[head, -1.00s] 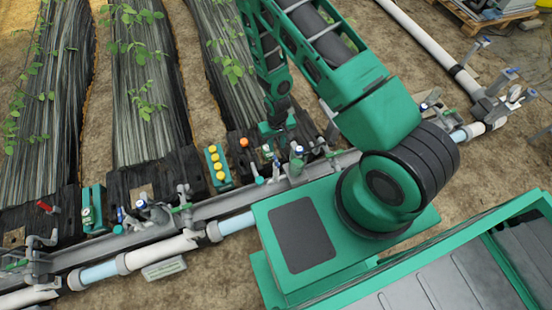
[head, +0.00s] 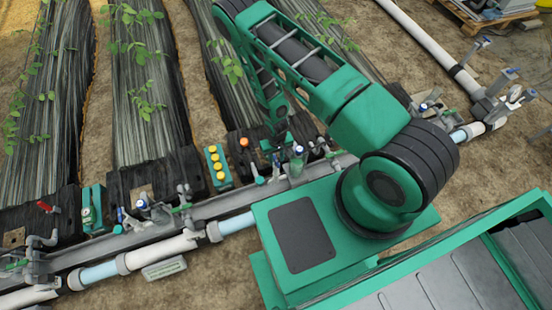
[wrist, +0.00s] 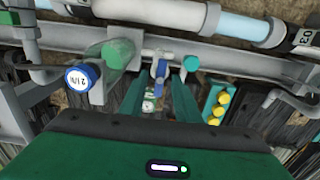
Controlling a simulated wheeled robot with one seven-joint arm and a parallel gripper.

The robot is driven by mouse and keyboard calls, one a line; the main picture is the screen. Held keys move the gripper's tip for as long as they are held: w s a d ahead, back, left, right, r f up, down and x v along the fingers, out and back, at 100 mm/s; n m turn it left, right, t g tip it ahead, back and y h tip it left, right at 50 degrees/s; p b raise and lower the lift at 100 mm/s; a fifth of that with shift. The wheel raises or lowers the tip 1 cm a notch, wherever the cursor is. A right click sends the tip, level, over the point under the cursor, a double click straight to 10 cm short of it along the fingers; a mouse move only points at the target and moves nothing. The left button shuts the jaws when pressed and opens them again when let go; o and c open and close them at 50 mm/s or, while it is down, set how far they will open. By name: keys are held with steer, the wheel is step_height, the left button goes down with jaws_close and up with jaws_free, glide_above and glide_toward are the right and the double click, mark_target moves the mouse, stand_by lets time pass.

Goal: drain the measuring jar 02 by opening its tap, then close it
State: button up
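The measuring jar is a pale green, translucent cylinder on the skid rail (head: 297,166). It also shows left of centre in the wrist view (wrist: 118,54), beside a round blue knob with a white label (wrist: 82,77); I cannot read a clear 02 on it. A small tap with a blue lever (wrist: 160,70) sits on a whitish fitting to the right of the jar. My gripper (wrist: 158,88) has its two green fingers apart, one on each side of the lever's line. I cannot tell whether they touch it. In the head view my gripper (head: 274,148) is small and partly hidden.
A green box with yellow buttons (head: 218,167) stands on the left of my gripper, near an orange ball (head: 244,142). A white pipe (wrist: 180,13) runs along the rail. More valves stand further left.

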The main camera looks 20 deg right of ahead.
steer(key=shift+f, duration=0.15)
jaws_close()
steer(key=shift+n, duration=0.3)
steer(key=n, duration=0.6)
steer(key=shift+n, duration=0.3)
steer(key=n, duration=0.5)
steer(key=shift+d, duration=0.1)
steer(key=n, duration=0.5)
steer(key=shift+w+n, duration=0.1)
steer(key=shift+n, duration=0.2)
